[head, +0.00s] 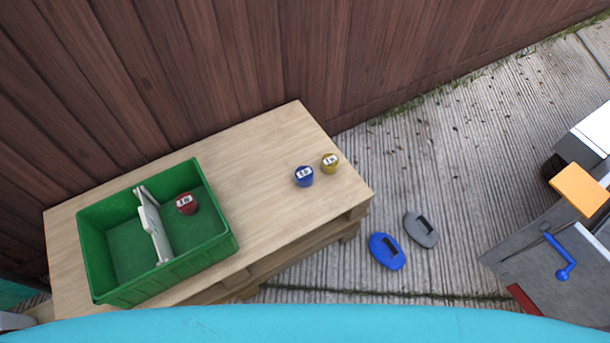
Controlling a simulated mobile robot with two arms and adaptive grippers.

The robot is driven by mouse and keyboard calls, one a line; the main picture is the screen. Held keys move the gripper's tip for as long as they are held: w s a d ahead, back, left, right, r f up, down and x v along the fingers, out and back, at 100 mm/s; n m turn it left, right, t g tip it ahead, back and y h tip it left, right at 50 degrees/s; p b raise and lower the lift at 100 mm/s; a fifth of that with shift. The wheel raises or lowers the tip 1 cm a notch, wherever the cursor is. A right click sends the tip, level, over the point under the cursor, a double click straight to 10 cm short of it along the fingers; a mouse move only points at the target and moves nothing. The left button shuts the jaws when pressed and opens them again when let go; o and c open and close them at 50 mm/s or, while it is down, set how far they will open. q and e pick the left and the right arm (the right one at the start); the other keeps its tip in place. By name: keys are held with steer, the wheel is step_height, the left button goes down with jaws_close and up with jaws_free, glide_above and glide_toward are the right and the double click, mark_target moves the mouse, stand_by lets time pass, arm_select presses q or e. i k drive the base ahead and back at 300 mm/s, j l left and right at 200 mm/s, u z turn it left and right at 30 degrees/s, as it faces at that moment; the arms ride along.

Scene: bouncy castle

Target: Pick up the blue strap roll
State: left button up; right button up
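The blue strap roll (304,176) stands on the right part of the wooden table (262,192), with a pale numbered label on top. A yellow roll (329,163) stands close beside it, a little to the right and farther back. Neither of my grippers can be made out in the head view, and nothing is holding the blue roll.
A blue oval piece (386,251) and a grey one (421,230), each with a slot, lie on the concrete right of the table. Grey equipment (545,270) with a blue crank stands at far right. A brown wooden fence runs behind. A turquoise surface (300,325) crosses the bottom.

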mark_target(304, 174)
steer(key=k+l+u, duration=0.1)
steer(key=u, duration=0.3)
steer(key=k+l+u, duration=0.1)
steer(key=u, duration=0.25)
steer(key=k+l+u, duration=0.1)
steer(key=u, duration=0.3)
steer(key=k+u, duration=0.15)
steer(key=u, duration=0.2)
steer(key=z, duration=1.25)
